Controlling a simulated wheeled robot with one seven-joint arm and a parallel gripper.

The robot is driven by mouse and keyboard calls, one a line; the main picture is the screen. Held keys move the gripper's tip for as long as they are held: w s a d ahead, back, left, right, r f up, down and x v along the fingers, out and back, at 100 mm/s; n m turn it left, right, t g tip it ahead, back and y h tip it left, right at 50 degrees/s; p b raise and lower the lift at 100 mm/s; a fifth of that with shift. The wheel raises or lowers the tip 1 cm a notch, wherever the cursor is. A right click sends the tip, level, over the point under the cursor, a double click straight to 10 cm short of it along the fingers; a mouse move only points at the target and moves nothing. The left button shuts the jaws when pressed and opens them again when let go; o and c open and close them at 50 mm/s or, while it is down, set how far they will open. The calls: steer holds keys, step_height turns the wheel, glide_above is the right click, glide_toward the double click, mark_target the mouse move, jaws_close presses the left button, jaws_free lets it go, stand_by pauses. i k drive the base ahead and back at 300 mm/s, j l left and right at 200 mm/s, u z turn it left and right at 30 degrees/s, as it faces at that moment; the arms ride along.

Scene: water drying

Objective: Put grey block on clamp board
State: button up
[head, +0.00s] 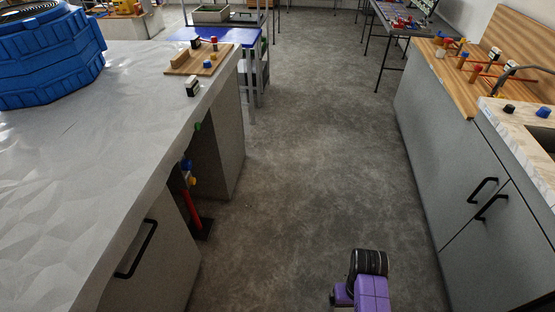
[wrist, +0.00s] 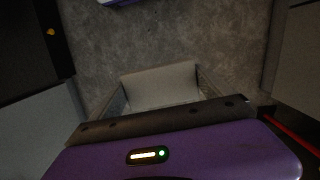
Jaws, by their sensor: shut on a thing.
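My gripper (wrist: 160,92) shows in the wrist view, its fingers on both sides of a pale grey block (wrist: 160,78) and shut on it. The block is held out in front of the dark and purple wrist body, above the grey floor. In the head view only part of my purple arm shows at the bottom right; the gripper and block are out of that view. A wooden board (head: 184,71) lies at the far end of the white counter and looks like the clamp board. A wooden block and small coloured pieces stand on it.
The white counter (head: 100,140) fills the left, with a blue tank (head: 45,55) and a small black-and-white item (head: 192,87) by its edge. Cabinets with a wooden top (head: 460,88) stand right. The floor aisle (head: 310,150) between is clear.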

mark_target(192, 62)
steer(key=i+z, duration=0.2)
steer(key=i, duration=2.3)
steer(key=i+j+z, duration=0.15)
steer(key=i, duration=1.25)
steer(key=i+l+u, duration=0.2)
steer(key=i, duration=0.4)
steer(key=i+u, duration=0.2)
steer(key=u, duration=0.25)
steer(key=i+l+u, duration=0.15)
steer(key=u, duration=0.35)
steer(key=i+l+u, duration=0.1)
steer(key=l+u, duration=0.15)
steer(key=u, duration=0.2)
